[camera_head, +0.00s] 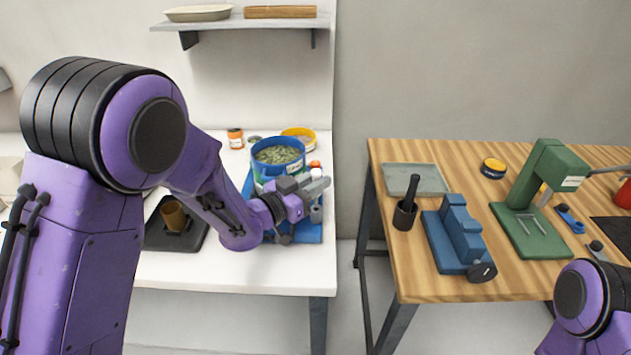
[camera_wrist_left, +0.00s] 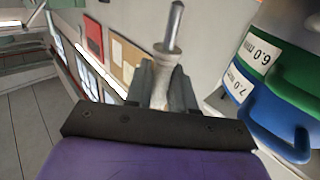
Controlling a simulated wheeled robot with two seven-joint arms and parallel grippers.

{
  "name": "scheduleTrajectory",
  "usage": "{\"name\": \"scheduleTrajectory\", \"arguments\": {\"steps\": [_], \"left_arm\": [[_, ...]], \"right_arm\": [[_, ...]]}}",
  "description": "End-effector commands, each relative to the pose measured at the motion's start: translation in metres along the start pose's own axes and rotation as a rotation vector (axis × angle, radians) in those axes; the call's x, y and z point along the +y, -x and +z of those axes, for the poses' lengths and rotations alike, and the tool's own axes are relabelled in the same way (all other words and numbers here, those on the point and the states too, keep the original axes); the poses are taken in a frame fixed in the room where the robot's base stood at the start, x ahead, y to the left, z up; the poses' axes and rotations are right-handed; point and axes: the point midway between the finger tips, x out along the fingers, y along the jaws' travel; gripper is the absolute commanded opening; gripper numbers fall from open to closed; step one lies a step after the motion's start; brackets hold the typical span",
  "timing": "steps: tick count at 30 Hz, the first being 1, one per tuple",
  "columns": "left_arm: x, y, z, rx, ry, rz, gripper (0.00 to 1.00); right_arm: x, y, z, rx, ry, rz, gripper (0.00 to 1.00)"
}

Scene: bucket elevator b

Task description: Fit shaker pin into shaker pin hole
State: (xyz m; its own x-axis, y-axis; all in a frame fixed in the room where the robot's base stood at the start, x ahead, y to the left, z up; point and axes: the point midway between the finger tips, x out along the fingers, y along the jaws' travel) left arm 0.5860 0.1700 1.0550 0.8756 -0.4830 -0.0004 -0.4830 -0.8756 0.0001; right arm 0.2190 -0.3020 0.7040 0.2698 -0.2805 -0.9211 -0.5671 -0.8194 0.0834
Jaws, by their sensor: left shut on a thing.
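My left gripper (camera_head: 312,186) is in front of the sieve shaker on the white table, at its front right side. In the left wrist view the gripper (camera_wrist_left: 160,88) is shut on the shaker pin (camera_wrist_left: 173,32), a grey metal rod with a paler, thicker lower part. The pin's free end points away from the jaws, clear of other things there. The shaker's blue top sieve (camera_head: 262,170) holds greenish grains. Its labelled blue and green sieves (camera_wrist_left: 290,82) stand close beside the pin at right. I cannot make out the pin hole. My right gripper is out of view.
The shaker's blue base (camera_head: 312,234) is partly covered by my arm. A black tray (camera_head: 157,237) with a brown cup is left. Orange-lidded jar (camera_head: 235,138) and yellow dish (camera_head: 299,132) stand behind. A wooden table (camera_head: 415,283) with blue and green tools stands right, across a gap.

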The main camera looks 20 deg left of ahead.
Motion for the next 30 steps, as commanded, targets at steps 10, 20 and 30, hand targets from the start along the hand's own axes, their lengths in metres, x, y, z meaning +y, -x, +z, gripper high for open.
{"name": "scheduleTrajectory", "arguments": {"steps": [10,20,30], "left_arm": [[0.000,0.000,0.000,0.000,0.000,0.000,0.00],[0.000,0.000,0.004,0.000,0.000,0.000,0.00],[0.000,0.000,0.013,0.001,0.000,0.000,0.00]], "right_arm": [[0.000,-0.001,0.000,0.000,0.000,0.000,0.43],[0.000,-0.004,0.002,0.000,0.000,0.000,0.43],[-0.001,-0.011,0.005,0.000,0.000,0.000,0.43]]}}
